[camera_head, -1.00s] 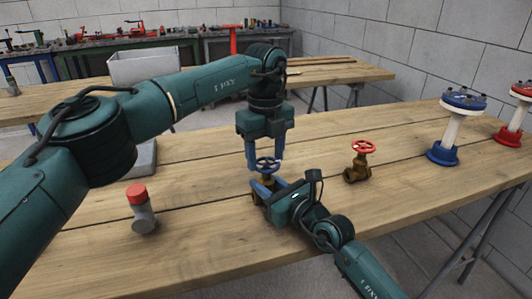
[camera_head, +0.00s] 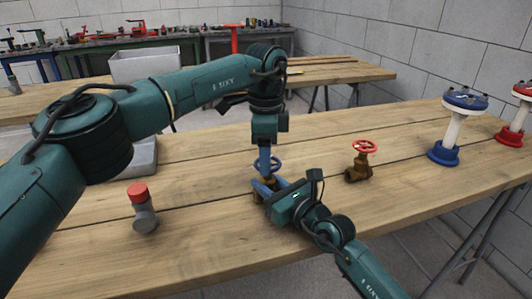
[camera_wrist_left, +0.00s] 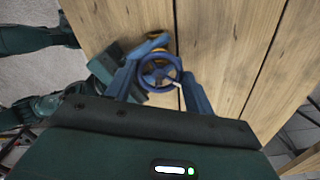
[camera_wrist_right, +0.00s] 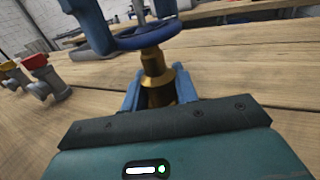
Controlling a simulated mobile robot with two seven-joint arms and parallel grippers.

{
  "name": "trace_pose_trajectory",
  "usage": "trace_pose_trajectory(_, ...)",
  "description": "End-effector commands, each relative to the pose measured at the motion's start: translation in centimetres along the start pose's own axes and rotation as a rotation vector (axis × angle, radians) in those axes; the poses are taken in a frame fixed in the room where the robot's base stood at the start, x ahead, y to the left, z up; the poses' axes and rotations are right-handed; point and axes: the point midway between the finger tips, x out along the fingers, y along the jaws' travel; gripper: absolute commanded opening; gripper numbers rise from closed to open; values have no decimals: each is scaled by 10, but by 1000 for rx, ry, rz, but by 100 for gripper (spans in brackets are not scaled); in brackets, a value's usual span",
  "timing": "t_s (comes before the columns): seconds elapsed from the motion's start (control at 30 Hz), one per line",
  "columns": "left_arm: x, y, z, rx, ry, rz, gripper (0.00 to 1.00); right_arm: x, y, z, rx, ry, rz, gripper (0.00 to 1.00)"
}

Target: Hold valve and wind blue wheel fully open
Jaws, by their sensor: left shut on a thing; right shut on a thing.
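The brass valve with the blue wheel stands upright near the middle of the front workbench. Its blue wheel (camera_head: 274,164) also shows in the left wrist view (camera_wrist_left: 160,73) and in the right wrist view (camera_wrist_right: 143,37). My left gripper (camera_head: 266,166) points down from above and is shut on the blue wheel, one finger on each side of its rim. My right gripper (camera_head: 268,189) comes in low from the front right and is shut on the brass valve body (camera_wrist_right: 158,82). In the head view the grippers hide most of that body.
A brass valve with a red wheel (camera_head: 361,160) stands to the right. A grey pipe fitting with a red cap (camera_head: 142,208) stands at the left. Blue-topped (camera_head: 455,125) and red flanged (camera_head: 514,117) columns stand at the far right. A grey bin (camera_head: 145,66) sits on a bench behind.

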Motion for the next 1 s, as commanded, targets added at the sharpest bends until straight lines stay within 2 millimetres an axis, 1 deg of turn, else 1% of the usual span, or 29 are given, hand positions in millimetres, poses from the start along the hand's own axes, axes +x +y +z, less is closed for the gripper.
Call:
trace_pose_trajectory(0.2,0,0,2,-204,-3,1,30,0,-1,0,1,0,-3,0)
trace_pose_trajectory(0.5,0,1,1,-426,-3,1,30,0,-2,0,1,0,-3,0)
trace_pose_trajectory(0.73,0,2,1,-527,-4,1,30,0,-2,0,1,0,-3,0)
trace_pose_trajectory(1.0,0,2,1,-570,-4,1,30,0,-2,0,1,0,-3,0)
